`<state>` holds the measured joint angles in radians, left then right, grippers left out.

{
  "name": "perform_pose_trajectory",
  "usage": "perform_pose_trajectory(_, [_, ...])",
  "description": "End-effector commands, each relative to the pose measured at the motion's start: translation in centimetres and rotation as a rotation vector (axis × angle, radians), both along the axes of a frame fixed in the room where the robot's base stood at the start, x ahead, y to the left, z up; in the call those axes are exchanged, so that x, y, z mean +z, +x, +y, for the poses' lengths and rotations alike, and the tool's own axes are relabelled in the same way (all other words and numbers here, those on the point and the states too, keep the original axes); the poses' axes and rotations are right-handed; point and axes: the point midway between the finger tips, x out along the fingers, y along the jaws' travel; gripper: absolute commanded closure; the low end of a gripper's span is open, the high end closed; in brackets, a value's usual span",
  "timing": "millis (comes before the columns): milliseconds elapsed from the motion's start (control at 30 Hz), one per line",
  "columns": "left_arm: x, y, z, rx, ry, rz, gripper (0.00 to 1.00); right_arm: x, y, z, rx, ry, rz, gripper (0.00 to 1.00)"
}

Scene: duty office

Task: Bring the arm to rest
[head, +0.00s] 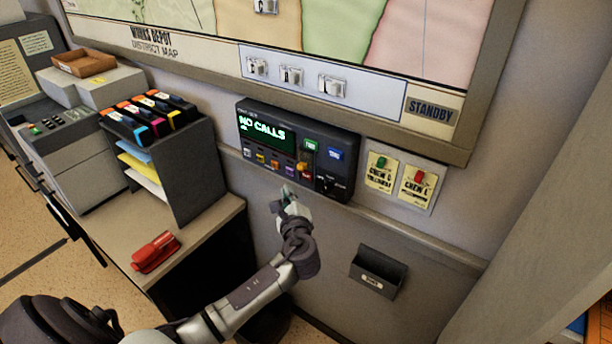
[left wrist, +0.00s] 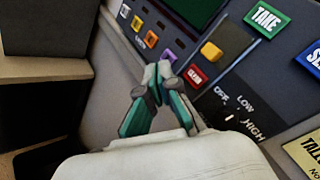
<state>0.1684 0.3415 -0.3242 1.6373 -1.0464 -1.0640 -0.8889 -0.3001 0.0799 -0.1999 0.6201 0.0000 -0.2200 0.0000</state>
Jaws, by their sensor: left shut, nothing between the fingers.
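My left arm reaches up from the bottom of the head view to the wall. Its gripper (head: 287,192) is just below the lower edge of a dark wall console (head: 268,136), whose green screen reads "NO CALLS". In the left wrist view the gripper (left wrist: 160,72) has its fingertips together with nothing between them. The console panel (left wrist: 210,98) lies beyond the fingertips, with a red button (left wrist: 195,76) and a yellow one (left wrist: 211,51) close to them. I cannot tell whether the fingertips touch the panel. My right gripper is not in view.
A desk at the left holds a red stapler (head: 156,252) and a dark file rack (head: 190,170). Tagged switches (head: 399,178) are right of the console. A small dark wall holder (head: 378,271) hangs below. A framed district map (head: 300,40) is above.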

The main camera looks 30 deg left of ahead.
Motion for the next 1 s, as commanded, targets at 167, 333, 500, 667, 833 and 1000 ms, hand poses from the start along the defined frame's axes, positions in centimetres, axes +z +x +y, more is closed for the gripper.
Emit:
perform_pose_trajectory(167, [0.0, 0.0, 0.0, 0.000, 0.000, 0.000, 1.00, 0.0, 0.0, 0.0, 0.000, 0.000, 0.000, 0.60])
perform_pose_trajectory(333, [0.0, 0.0, 0.0, -0.001, 0.000, 0.000, 1.00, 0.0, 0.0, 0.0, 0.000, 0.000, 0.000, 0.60])
perform_pose_trajectory(500, [-3.4, -0.3, -0.2, -0.013, -0.057, 0.038, 1.00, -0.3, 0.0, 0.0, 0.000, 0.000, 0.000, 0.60])
perform_pose_trajectory(667, [-13.4, -2.1, -0.9, -0.032, -0.249, 0.140, 1.00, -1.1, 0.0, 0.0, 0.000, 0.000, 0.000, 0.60])
perform_pose_trajectory(833, [-25.7, -6.9, -2.4, -0.001, -0.530, 0.249, 1.00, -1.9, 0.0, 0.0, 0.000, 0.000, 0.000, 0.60])
perform_pose_trajectory(1000, [-36.5, -14.2, -4.5, 0.100, -0.817, 0.330, 1.00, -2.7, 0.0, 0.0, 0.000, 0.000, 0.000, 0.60])
